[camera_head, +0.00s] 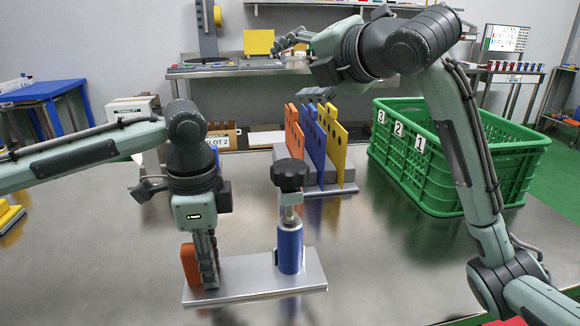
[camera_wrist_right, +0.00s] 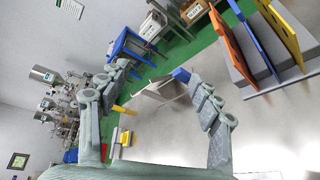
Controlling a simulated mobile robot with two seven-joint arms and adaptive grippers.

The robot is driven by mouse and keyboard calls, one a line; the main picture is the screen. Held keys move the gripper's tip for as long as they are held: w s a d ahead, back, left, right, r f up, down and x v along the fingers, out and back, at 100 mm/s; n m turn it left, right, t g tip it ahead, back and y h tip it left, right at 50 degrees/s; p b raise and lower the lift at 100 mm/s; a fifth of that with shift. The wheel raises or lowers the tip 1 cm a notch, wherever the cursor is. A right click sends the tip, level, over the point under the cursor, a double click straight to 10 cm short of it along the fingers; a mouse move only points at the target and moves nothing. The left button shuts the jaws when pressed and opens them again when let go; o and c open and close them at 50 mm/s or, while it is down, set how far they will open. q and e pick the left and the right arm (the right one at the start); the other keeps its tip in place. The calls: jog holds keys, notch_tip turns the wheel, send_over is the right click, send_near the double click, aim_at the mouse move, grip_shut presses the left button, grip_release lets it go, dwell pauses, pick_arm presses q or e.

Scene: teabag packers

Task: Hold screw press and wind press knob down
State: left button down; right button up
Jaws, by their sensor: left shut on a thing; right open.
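The screw press stands at the front of the metal table. It has a flat grey base plate (camera_head: 245,283), an orange block (camera_head: 190,264) at its left and an upright blue cylinder (camera_head: 290,249) at its right. A dark knob (camera_head: 290,175) tops the metal screw above the cylinder, with a visible gap between. My left gripper (camera_head: 208,272) points down and is shut on the orange block, which its fingers partly hide. My right gripper (camera_head: 285,42) is raised far above and behind the knob, open and empty; its spread fingers also show in the right wrist view (camera_wrist_right: 152,72).
Behind the press, orange (camera_head: 294,131), blue (camera_head: 315,140) and yellow (camera_head: 333,145) plates stand upright in a grey holder. A green crate (camera_head: 465,165) with numbered tags stands at the right. The tabletop (camera_head: 385,265) right of the press is clear.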

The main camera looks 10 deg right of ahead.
jog(key=s+d+r+m+y, duration=0.2)
jog(key=d+r+m+y, duration=0.4)
jog(key=d+m+y, duration=0.25)
jog(key=m+g+y, duration=0.3)
jog(key=g+y, duration=0.1)
jog(key=g, duration=0.7)
send_near(290, 165)
jog(key=a, duration=0.3)
jog(key=w+a, duration=0.1)
jog(key=a, duration=0.6)
jog(key=shift+w+f, duration=0.3)
jog(key=shift+f, duration=0.1)
jog(key=shift+c, duration=0.3)
jog(key=c, duration=1.1)
jog(key=shift+t, duration=0.4)
jog(key=shift+f, duration=0.1)
